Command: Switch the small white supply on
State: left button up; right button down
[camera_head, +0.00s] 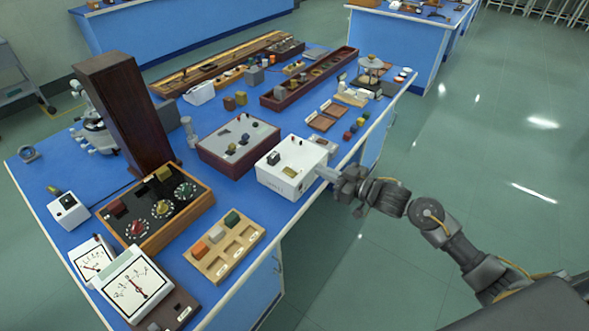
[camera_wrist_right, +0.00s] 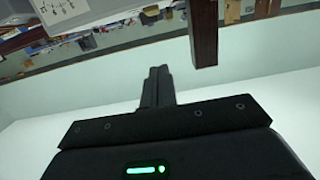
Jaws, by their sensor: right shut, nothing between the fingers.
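A white box-shaped supply (camera_head: 292,178) stands at the right edge of the blue bench, with a dark block and small knobs on its top. Its printed front label is too small to read. My right gripper (camera_head: 322,172) reaches in from the right, its fingertips close to the supply's right side; I cannot tell whether they touch. In the right wrist view, its fingers (camera_wrist_right: 159,82) are closed together and empty, and part of a white box (camera_wrist_right: 72,12) shows at upper left. A smaller white box (camera_head: 69,211) with a dark knob sits at the left bench edge. My left gripper is not in view.
A grey-topped brown box (camera_head: 238,146) stands just behind the supply. A wooden tray (camera_head: 224,249) with coloured blocks lies in front. A tall dark wooden case (camera_head: 124,112) and a dial box (camera_head: 155,206) stand to the left. Floor to the right is clear.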

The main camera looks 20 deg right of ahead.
jog(key=shift+w+a, duration=0.1)
jog(key=p, duration=0.3)
send_over(294, 174)
jog(key=shift+f, duration=0.45)
notch_tip(294, 174, down, 3)
jog(key=shift+r, duration=0.15)
jog(key=shift+f, duration=0.7)
